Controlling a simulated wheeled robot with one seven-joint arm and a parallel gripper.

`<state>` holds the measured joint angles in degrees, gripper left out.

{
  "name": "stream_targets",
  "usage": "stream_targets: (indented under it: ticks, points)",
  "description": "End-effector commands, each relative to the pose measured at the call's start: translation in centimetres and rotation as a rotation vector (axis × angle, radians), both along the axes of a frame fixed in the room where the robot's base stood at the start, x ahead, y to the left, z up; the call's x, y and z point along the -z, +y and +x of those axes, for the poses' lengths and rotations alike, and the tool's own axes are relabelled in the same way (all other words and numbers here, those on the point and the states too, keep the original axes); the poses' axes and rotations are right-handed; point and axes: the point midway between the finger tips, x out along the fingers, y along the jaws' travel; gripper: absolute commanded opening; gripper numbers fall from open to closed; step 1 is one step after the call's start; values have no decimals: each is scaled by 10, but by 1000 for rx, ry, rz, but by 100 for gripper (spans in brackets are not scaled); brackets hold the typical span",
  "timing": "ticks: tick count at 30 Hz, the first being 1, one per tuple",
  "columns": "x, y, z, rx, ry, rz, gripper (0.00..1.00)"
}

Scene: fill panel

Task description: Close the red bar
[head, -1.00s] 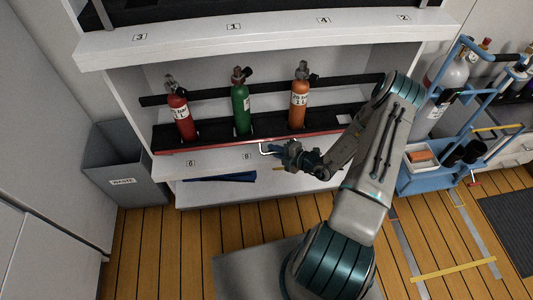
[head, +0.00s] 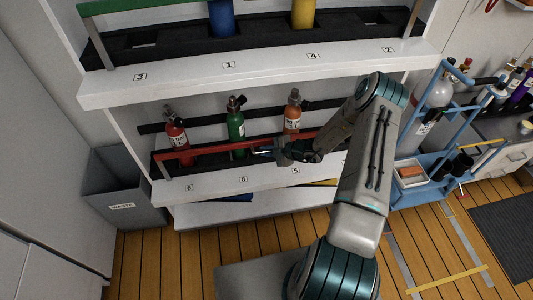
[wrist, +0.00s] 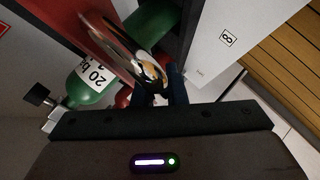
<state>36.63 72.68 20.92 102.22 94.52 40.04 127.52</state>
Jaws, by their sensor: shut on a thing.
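The red bar (head: 218,147) runs across the front of the lower shelf, raised in front of the cylinders. It also shows in the wrist view (wrist: 98,43). My gripper (head: 268,152) is at the middle of the bar, shut on its handle (wrist: 146,62), which is partly hidden by the fingers. Behind the bar stand a red cylinder (head: 177,137), a green cylinder (head: 236,124) and an orange cylinder (head: 292,115), all upright. The green cylinder also shows close by in the wrist view (wrist: 91,84).
A shelf edge (head: 260,73) with number labels overhangs above, carrying blue and yellow cylinders behind a green bar (head: 128,5). A grey waste bin (head: 121,206) stands at left. A blue cart (head: 426,165) with cylinders stands at right.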

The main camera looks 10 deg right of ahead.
Motion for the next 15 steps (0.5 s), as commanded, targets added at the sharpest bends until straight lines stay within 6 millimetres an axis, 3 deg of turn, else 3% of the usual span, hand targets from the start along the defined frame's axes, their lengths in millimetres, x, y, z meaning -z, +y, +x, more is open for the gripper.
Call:
stream_targets:
  ticks: [14,15]
  points:
    - [2,-3,0,4,3,-2,0]
    - [2,-3,0,4,3,-2,17]
